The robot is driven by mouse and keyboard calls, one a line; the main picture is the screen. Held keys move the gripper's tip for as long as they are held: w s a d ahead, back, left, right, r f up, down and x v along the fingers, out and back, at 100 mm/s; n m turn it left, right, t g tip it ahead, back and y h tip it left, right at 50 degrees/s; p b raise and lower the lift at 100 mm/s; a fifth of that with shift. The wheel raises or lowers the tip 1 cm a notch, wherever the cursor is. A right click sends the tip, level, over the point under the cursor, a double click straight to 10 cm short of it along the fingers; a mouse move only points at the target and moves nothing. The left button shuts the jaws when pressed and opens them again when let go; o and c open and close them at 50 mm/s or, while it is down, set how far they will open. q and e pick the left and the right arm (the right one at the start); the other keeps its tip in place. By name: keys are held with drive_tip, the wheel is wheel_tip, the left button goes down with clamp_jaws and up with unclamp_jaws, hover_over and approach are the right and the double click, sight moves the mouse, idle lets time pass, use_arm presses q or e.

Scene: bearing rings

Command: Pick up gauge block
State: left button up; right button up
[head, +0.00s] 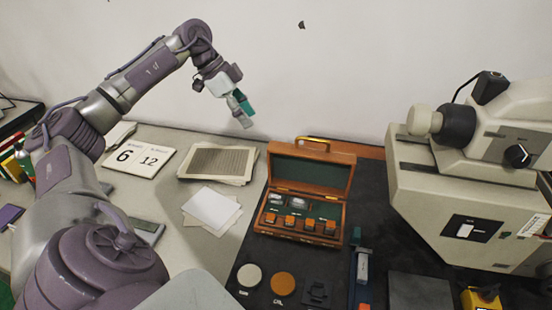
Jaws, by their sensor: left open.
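An open wooden case (259,229) with a green-lined lid stands on the dark mat. It holds a row of several small orange-topped pieces (290,221) and small shiny metal pieces (298,202) behind them. I cannot tell for sure which piece is the gauge block. My left gripper (243,112) is open and empty. It hangs in the air in front of the wall, up and to the left of the case, well apart from it. My right gripper is not in view.
A large beige machine (430,195) stands at the right. A pale disc (249,275), an orange disc (284,285) and a long blue tool (361,268) lie in front of the case. Papers (212,207) and a calendar card (139,160) lie left on the table.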

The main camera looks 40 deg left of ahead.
use_arm(q)
wheel_tip(320, 180, down, 5)
drive_tip(key=b, duration=1.7)
approach(276, 197)
drive_tip(key=x, duration=0.2)
drive_tip(key=shift+w+f, duration=0.15)
drive_tip(key=shift+f, duration=0.15)
drive_tip(key=shift+x, duration=0.85)
drive_tip(key=x, duration=0.5)
drive_tip(key=shift+d+r+p, duration=0.1)
drive_tip(key=shift+p, duration=0.3)
clamp_jaws()
